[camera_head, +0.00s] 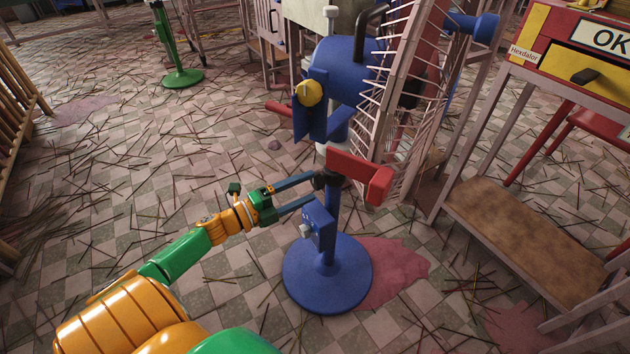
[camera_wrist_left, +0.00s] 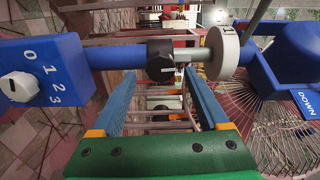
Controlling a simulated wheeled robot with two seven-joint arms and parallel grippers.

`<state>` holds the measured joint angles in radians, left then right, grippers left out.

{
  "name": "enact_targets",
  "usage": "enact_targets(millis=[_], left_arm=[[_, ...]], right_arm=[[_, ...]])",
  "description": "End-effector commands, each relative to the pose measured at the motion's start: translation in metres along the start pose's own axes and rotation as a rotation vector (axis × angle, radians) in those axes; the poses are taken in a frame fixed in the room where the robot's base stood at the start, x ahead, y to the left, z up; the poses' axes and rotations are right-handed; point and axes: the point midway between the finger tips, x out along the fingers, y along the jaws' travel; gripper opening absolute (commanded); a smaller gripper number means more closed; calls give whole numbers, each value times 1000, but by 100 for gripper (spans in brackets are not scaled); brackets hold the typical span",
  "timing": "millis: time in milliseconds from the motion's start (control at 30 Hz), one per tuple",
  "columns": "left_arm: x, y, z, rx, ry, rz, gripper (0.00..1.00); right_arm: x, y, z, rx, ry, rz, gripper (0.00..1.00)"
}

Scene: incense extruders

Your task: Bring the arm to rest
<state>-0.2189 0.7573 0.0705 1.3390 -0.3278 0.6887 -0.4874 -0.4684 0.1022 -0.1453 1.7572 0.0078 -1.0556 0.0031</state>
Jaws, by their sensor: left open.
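My left arm (camera_head: 185,255) reaches in from the lower left, green and orange. My left gripper (camera_head: 311,189) is open, its two blue fingers pointing at the post of a blue pedestal fan (camera_head: 335,72). In the left wrist view the fingers (camera_wrist_left: 161,78) are apart with nothing held. A black knob (camera_wrist_left: 160,60) on the post shows between and beyond the fingertips; whether they touch it I cannot tell. A control box (camera_wrist_left: 45,70) with a white dial marked 0 to 3 is on the left there. My right gripper is not in view.
The fan's round blue base (camera_head: 300,285) stands on a checkered floor strewn with thin sticks. A wire cage (camera_head: 410,95) and a wooden bench (camera_head: 525,240) are to the right.

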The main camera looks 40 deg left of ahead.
Motion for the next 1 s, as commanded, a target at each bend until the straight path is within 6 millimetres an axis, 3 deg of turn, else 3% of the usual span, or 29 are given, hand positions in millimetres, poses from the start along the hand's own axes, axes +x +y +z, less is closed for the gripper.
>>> enact_targets(millis=[100, 200, 633, 700, 767, 867, 900, 1000], left_arm=[[-23, -2, 0, -1, -2, 4, 78], [-34, -1, 0, -1, -2, 1, 78], [-36, 0, 0, -1, -2, 0, 78], [-35, 8, 2, -43, -40, 14, 78], [-34, 32, 6, -154, -142, 55, 78], [-44, 106, 2, -495, -433, 191, 78], [-53, 141, -10, -644, -558, 263, 78], [-78, 204, -52, -932, -799, 428, 78]], right_arm=[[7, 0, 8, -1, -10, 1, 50], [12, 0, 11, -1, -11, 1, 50], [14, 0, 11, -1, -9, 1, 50], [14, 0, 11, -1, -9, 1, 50], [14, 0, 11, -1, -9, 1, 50], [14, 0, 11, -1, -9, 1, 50], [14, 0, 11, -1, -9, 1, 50], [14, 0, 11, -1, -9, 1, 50]])
